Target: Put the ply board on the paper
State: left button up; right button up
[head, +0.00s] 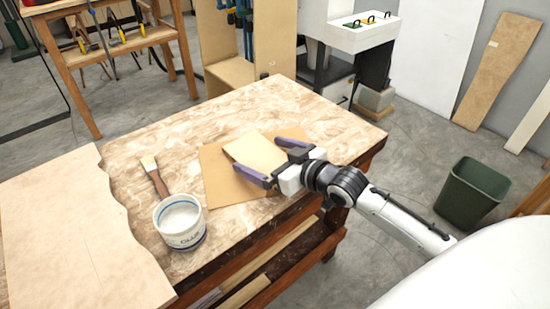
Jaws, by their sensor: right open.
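The ply board (256,153) is a small pale rectangle. It lies over the brown paper (219,181) on the workbench, and the paper shows around its left and near sides. My right gripper (268,160) comes in from the right and is open, with its purple fingers apart. One finger is near the board's near edge and the other near its right corner. I cannot tell whether they touch it. The gripper hides part of the board and paper. My left gripper is not in view.
A white glue tub (180,222) and a brush (154,175) stand and lie left of the paper. A large wavy-edged board (70,235) covers the bench's left side. The bench's far right part (290,105) is clear. A green bin (472,191) stands on the floor at right.

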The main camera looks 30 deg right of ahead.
jog(key=v, duration=1.1)
jog(key=shift+s+d+r+p, duration=0.1)
jog(key=shift+s+p, duration=0.25)
